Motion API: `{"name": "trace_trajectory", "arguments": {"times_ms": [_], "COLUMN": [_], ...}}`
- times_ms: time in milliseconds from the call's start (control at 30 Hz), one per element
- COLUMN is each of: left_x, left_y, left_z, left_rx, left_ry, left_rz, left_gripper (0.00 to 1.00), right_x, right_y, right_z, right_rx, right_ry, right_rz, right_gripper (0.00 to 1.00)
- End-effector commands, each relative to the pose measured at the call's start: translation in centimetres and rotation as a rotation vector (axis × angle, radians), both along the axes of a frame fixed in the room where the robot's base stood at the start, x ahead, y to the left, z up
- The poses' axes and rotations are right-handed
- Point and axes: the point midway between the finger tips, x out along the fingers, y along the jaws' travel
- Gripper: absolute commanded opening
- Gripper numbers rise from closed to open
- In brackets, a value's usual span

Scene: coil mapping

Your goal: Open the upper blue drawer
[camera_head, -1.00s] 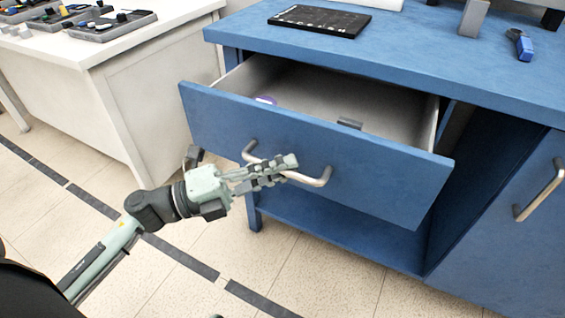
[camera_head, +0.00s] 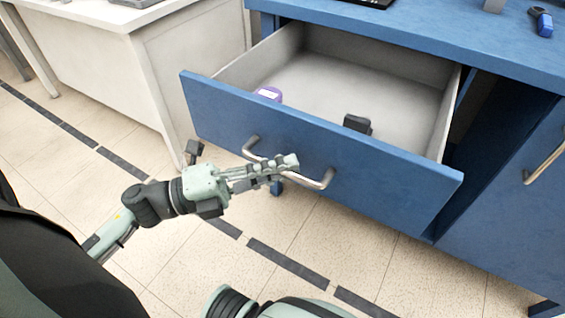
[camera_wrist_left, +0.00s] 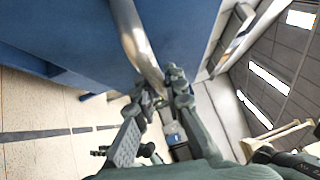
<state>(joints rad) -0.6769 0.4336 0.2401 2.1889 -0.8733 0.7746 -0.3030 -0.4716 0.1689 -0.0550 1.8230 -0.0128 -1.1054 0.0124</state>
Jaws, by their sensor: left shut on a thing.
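The upper blue drawer (camera_head: 350,165) is pulled well out of the blue cabinet, with its grey inside showing. Its metal bar handle (camera_head: 318,181) runs across the front. My left gripper (camera_head: 280,168) is at the handle and shut on it. In the left wrist view the handle (camera_wrist_left: 142,52) passes down to the fingers (camera_wrist_left: 157,98). A purple round thing (camera_head: 268,94) and a small dark block (camera_head: 357,124) lie inside the drawer. My right gripper is not seen.
The blue cabinet top (camera_head: 420,38) holds a blue-and-black tool (camera_head: 541,21) and a dark flat thing at the back. A white table (camera_head: 150,70) stands at the left. A lower door handle (camera_head: 545,165) is at the right. Tiled floor (camera_head: 330,250) is clear before the drawer.

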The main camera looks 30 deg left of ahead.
Motion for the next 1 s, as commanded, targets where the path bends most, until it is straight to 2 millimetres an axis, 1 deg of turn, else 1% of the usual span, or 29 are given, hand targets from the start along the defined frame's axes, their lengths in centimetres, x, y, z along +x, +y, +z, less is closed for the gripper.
{"name": "trace_trajectory", "arguments": {"times_ms": [233,267,400,667,767,867,1000], "left_x": [0.0,0.0,0.0,0.0,-0.2,-1.0,-2.8], "left_y": [0.0,0.0,0.0,0.0,0.3,1.1,3.1], "left_z": [0.0,0.0,0.0,0.0,-0.1,-0.3,-0.7], "left_rx": [0.000,0.000,0.000,0.000,0.000,0.000,0.000], "left_ry": [0.000,0.000,0.000,0.000,0.001,0.004,0.006], "left_rz": [0.002,0.002,0.001,0.001,0.002,0.003,0.004], "left_gripper": [0.00,0.14,0.32,0.33,0.33,0.33,0.33], "right_x": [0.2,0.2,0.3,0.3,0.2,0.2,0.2], "right_y": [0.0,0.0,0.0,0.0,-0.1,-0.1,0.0], "right_z": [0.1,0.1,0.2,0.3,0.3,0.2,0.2], "right_rx": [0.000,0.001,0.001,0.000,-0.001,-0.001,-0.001], "right_ry": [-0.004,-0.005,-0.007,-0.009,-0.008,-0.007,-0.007], "right_rz": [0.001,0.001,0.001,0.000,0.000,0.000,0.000], "right_gripper": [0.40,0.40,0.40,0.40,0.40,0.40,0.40]}}
